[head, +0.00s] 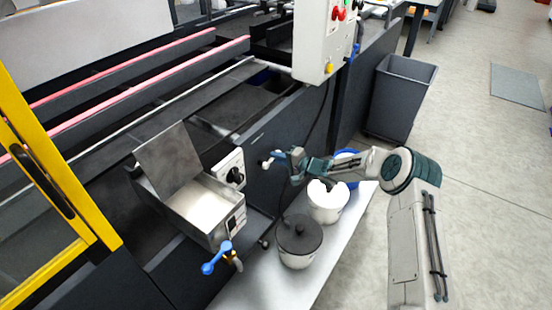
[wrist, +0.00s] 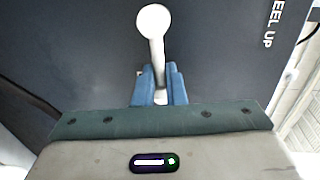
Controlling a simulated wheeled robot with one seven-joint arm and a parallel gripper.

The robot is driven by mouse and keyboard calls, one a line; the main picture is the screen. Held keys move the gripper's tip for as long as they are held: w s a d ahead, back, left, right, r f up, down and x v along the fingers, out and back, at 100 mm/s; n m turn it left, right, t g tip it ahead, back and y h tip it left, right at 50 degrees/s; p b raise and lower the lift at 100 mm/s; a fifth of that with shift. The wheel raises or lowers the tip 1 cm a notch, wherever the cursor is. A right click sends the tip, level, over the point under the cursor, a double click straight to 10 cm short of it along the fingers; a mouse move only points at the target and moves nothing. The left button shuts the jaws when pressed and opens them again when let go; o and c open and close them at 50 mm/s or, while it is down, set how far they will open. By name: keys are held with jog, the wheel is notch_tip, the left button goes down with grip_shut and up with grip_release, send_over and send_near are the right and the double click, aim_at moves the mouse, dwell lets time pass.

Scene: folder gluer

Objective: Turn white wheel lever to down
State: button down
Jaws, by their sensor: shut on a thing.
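The white wheel lever (wrist: 154,30) has a round white knob on a short white stem. In the wrist view its stem runs down between the blue fingers of my gripper (wrist: 158,88). My gripper is shut on the stem, with the knob sticking out beyond the fingertips. In the head view the white lever knob (head: 267,164) shows just left of my gripper (head: 281,159), against the dark machine side panel. The stem's lower end and pivot are hidden by my gripper.
White lettering ending in "EEL UP" (wrist: 285,22) is on the dark panel. A grey bench (head: 268,285) below my arm holds a lidded pot (head: 299,240) and a white bucket (head: 326,208). A glue tank (head: 200,205) stands left, and a dark bin (head: 398,97) behind.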

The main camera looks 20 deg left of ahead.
jog(key=c, duration=1.5)
grip_release()
jog(key=shift+w+d+r, duration=0.15)
jog(key=shift+w+r, duration=0.05)
jog(key=shift+w, duration=0.1)
jog(key=v, duration=1.4)
jog(key=shift+f, duration=0.1)
